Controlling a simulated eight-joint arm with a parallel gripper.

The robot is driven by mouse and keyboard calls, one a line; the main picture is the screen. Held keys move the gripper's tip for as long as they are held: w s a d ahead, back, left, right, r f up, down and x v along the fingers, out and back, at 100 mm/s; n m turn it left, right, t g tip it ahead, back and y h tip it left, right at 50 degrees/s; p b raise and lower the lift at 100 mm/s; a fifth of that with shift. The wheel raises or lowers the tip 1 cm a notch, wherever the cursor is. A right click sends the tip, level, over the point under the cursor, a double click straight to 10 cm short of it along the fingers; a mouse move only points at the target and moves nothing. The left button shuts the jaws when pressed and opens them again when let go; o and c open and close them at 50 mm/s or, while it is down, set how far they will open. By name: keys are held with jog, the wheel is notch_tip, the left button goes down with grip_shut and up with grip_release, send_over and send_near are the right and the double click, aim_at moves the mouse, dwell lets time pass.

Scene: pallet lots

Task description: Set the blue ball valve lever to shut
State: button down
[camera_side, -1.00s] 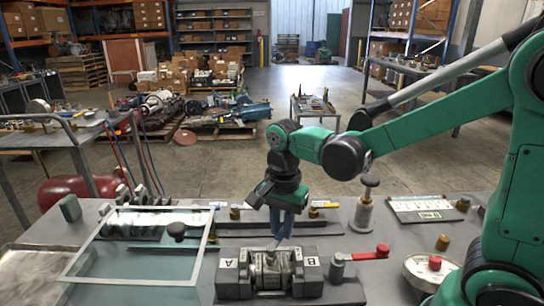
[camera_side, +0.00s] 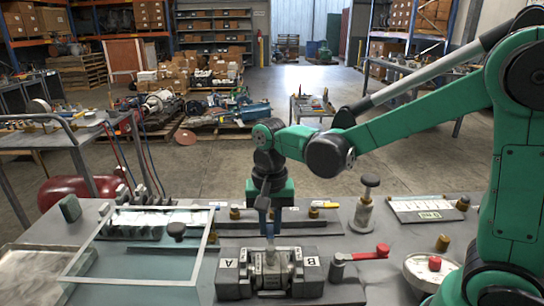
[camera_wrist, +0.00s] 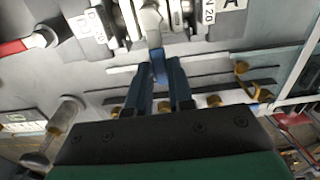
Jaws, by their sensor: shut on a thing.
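The valve body (camera_side: 270,270) sits between block A (camera_side: 228,264) and block B (camera_side: 311,261) on the bench. Its lever has a metallic arm (camera_wrist: 151,25) and a blue end (camera_wrist: 158,68). The lever points away from the side camera, roughly across the line from A to B. My gripper (camera_side: 267,222) reaches down from above behind the valve. In the wrist view my gripper's blue fingers (camera_wrist: 160,85) are shut on the lever's blue end, one on each side. The fingers partly hide the blue end in the side view.
A red lever (camera_side: 372,253) lies right of block B. A rail with a yellow-handled fitting (camera_side: 325,205) runs behind the valve. A black-knobbed post (camera_side: 369,200) stands right of it. A pale frame (camera_side: 130,281) lies left. A round dial (camera_side: 415,268) sits right.

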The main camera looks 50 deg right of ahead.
aim_at(271, 231)
jog(key=c, duration=0.8)
grip_release()
jog(key=shift+r, duration=2.8)
jog(key=shift+s+d+r+n+t, duration=0.1)
jog(key=shift+s+n+t, duration=0.15)
jog(key=shift+n+t, duration=0.05)
jog(key=s+n+t, duration=0.1)
jog(key=n+t, duration=0.1)
jog(key=s+d+n+t, duration=0.1)
jog(key=s+n+t, duration=0.1)
jog(key=n, duration=0.1)
jog(key=s+d+n+t, duration=0.1)
jog(key=n+t, duration=0.1)
jog(key=n, duration=0.1)
jog(key=shift+s+f+t, duration=0.2)
jog(key=shift+f+t, duration=0.1)
jog(key=shift+f, duration=0.05)
